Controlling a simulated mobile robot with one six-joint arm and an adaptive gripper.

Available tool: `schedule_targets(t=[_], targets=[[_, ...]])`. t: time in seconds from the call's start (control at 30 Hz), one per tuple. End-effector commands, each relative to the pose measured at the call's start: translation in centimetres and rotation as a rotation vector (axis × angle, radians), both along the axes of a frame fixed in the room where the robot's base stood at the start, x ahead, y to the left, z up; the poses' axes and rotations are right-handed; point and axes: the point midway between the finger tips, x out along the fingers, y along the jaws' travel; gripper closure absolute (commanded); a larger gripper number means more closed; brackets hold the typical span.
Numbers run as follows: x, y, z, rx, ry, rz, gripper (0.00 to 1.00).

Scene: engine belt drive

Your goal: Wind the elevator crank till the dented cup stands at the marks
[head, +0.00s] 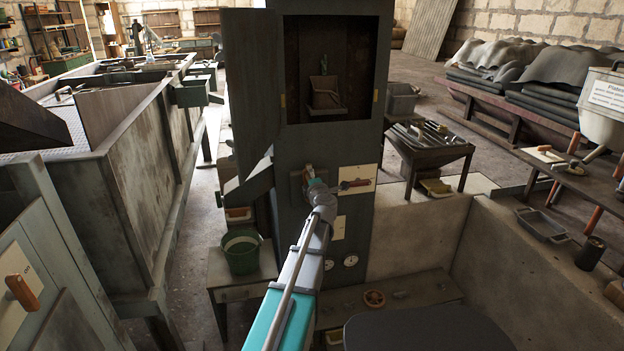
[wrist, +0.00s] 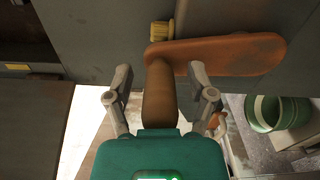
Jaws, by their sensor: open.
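The dark elevator column (head: 330,145) has an open window. A rusty brown cup (head: 324,90) hangs inside it; I cannot make out a dent. Small yellow marks sit on the left edge (head: 283,101) and right edge (head: 376,95) of the window, roughly level with the cup's lower part. The crank (wrist: 235,55) is a worn orange-brown arm with a brown handle (wrist: 158,95). My gripper (wrist: 162,85) is open, its fingers on either side of the handle with gaps showing. In the head view my gripper (head: 314,180) is at the column's front, mostly hiding the crank.
A door (head: 248,85) stands open left of the window. A red lever (head: 355,184) on a pale plate is right of my gripper. A green bucket (head: 241,254) stands on a low bench at lower left. A tool table (head: 428,142) stands to the right.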

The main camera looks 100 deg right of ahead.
Motion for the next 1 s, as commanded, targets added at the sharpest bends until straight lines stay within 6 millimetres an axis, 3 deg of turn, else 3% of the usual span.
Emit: schedule_targets(t=[0.27,0.8,1.0], targets=[[-0.3,2.3,0.0,0.000,0.000,-0.001,0.29],[-1.5,10.3,0.0,0.000,0.000,-0.003,0.29],[-1.7,11.6,0.0,0.000,0.000,-0.001,0.29]])
